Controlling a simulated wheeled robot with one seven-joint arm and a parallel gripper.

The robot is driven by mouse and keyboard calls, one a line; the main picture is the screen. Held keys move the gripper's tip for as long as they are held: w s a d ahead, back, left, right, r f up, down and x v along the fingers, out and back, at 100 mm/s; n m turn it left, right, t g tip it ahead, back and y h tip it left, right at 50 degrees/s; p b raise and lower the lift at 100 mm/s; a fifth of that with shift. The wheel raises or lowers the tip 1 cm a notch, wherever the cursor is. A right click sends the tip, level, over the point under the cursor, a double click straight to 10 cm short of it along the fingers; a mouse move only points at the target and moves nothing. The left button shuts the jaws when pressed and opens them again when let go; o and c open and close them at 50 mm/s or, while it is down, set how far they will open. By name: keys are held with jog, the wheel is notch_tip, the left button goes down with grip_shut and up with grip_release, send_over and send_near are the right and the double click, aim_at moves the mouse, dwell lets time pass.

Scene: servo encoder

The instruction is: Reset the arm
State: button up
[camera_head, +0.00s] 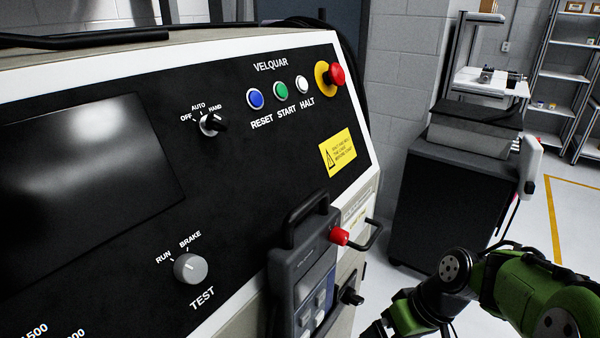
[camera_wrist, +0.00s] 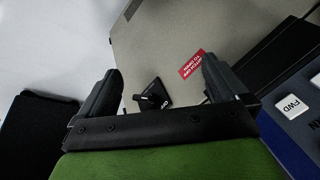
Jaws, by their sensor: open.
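My gripper (camera_wrist: 162,72) is open, with its two dark fingers spread in the wrist view and nothing between the tips. A black rotary switch (camera_wrist: 152,98) on a dark plate shows between the fingers on a beige cabinet face; contact cannot be told. A black switch on the cabinet side also shows in the head view (camera_head: 352,297). The VELQUAR panel (camera_head: 265,185) carries a blue RESET button (camera_head: 256,98), a green START button (camera_head: 281,89), a white HALT button (camera_head: 302,84) and a red stop button (camera_head: 336,75). My green arm is at the lower right; its fingertips are out of that view.
A grey pendant (camera_head: 310,265) with a red button hangs on the cabinet's front corner. Its FWD key (camera_wrist: 294,106) shows in the wrist view, right of the fingers. A dark cabinet (camera_head: 445,200) stands behind. The floor at the right is open, with a yellow line (camera_head: 553,220).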

jog(key=s+a+r+m+t+h, duration=0.1)
jog(key=s+r+m+t+h, duration=0.1)
jog(key=s+r, duration=0.35)
jog(key=s+r+m+t+h, duration=0.1)
jog(key=s+r+t+h, duration=0.15)
jog(key=s, duration=0.55)
notch_tip(320, 180, up, 14)
jog(key=p, duration=1.2)
jog(key=shift+w+f+p, duration=0.2)
jog(key=shift+w+p, duration=0.15)
